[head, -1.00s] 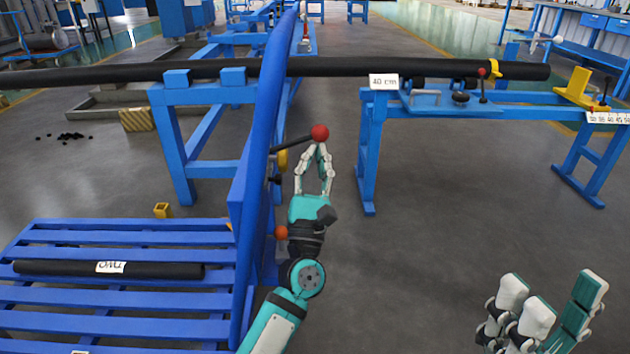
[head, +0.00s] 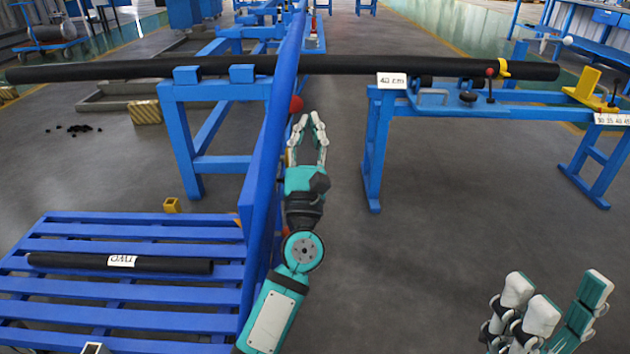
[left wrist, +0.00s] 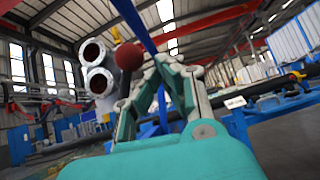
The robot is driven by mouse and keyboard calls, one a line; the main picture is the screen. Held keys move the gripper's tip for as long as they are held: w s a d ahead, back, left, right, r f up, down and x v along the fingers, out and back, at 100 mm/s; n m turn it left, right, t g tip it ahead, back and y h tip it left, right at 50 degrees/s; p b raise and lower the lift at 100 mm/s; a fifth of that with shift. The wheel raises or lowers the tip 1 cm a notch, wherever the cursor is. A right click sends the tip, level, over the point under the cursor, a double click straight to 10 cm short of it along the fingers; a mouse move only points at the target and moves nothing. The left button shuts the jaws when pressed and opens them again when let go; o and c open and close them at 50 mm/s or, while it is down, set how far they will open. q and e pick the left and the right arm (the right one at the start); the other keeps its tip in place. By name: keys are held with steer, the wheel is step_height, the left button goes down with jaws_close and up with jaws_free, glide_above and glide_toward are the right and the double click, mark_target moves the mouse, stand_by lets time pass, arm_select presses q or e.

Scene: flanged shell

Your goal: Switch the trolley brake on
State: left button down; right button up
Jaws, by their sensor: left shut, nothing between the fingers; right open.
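The blue trolley (head: 130,288) stands at lower left with a slatted deck and a tall upright frame on its right side. A lever's red ball knob (head: 296,104) shows against the right edge of that frame; its rod is hidden in the head view. The knob also shows in the left wrist view (left wrist: 129,57), left of the fingertips. My left gripper (head: 308,118) is shut and empty, just right of and below the knob; I cannot tell whether they touch. My right gripper (head: 556,300) is open and empty at lower right, away from the trolley.
A long black pipe (head: 420,66) crosses behind on blue stands. A blue bench (head: 480,104) with a 40 cm label is at right. A short black pipe (head: 170,265) lies on the trolley deck. The floor (head: 440,240) between the grippers is clear.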

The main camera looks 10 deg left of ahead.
arm_select(q)
steer(key=shift+a+r, duration=0.1)
steer(key=shift+a, duration=0.05)
stand_by(0.5)
steer(key=v, duration=1.2)
